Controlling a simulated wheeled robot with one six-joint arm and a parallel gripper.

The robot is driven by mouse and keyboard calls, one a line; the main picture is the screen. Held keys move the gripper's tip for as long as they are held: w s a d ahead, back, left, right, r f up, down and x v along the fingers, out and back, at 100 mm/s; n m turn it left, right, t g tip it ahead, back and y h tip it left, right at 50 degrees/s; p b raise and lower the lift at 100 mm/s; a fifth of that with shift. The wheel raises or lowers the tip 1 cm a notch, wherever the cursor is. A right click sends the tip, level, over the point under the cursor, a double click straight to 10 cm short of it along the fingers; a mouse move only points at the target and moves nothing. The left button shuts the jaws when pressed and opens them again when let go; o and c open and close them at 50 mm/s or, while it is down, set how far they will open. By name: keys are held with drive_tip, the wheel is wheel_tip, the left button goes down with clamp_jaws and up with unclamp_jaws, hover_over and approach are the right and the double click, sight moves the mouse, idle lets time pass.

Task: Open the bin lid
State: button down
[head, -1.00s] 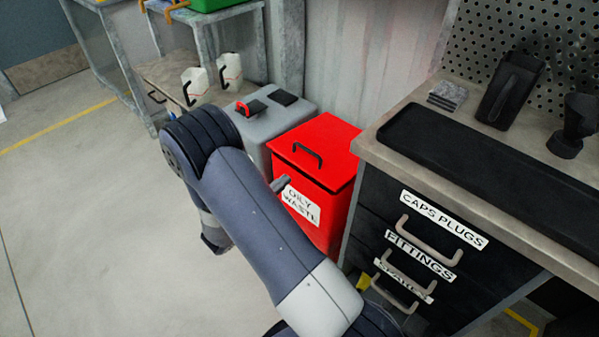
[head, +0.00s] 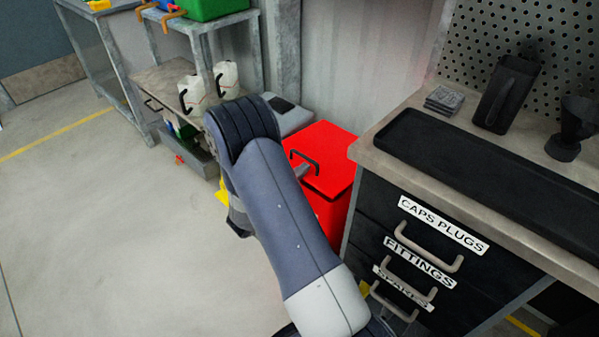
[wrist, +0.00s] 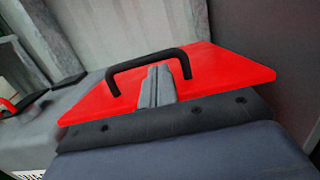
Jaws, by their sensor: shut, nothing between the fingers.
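The red bin (head: 326,212) stands left of the black drawer cabinet, and my arm hides much of its front. Its red lid (head: 335,170) looks down on the bin. A black bar handle (head: 305,158) stands on the lid and also shows in the wrist view (wrist: 150,60). My gripper (wrist: 158,72) is shut and empty, its fingertips close to the handle bar, reaching over the lid's near edge. In the head view the grey fingertips (head: 301,170) show just below the handle. I cannot tell whether they touch it.
The drawer cabinet (head: 372,220) with a worktop (head: 390,160) stands close on the right. A grey bin (head: 292,116) is behind my arm on the left. White jugs (head: 226,77) stand on a shelf further back. The floor at left is clear.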

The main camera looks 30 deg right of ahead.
drive_tip(key=shift+r, duration=0.1)
drive_tip(key=shift+d+r+y+p, duration=0.15)
drive_tip(key=shift+r+y+p, duration=0.05)
drive_tip(key=shift+r+p, duration=0.5)
drive_tip(key=shift+d+r+y+p, duration=0.1)
drive_tip(key=shift+r+y+p, duration=0.1)
drive_tip(key=shift+r+p, duration=0.5)
drive_tip(key=w+d+r+g+y+p, duration=0.2)
drive_tip(key=d+r+y+p, duration=0.3)
drive_tip(key=r+p, duration=0.55)
drive_tip(key=w+d+r+g+y+p, duration=0.1)
drive_tip(key=w+d+r+y+p, duration=0.15)
drive_tip(key=d+r+p, duration=0.8)
drive_tip(key=w+d+p, duration=0.3)
drive_tip(key=d+p, duration=0.2)
drive_tip(key=d, duration=0.2)
drive_tip(key=w+d+p, duration=0.3)
drive_tip(key=d+p, duration=0.3)
drive_tip(key=d, duration=0.2)
drive_tip(key=shift+w, duration=0.35)
drive_tip(key=shift+y, duration=0.25)
drive_tip(key=shift+a, duration=0.1)
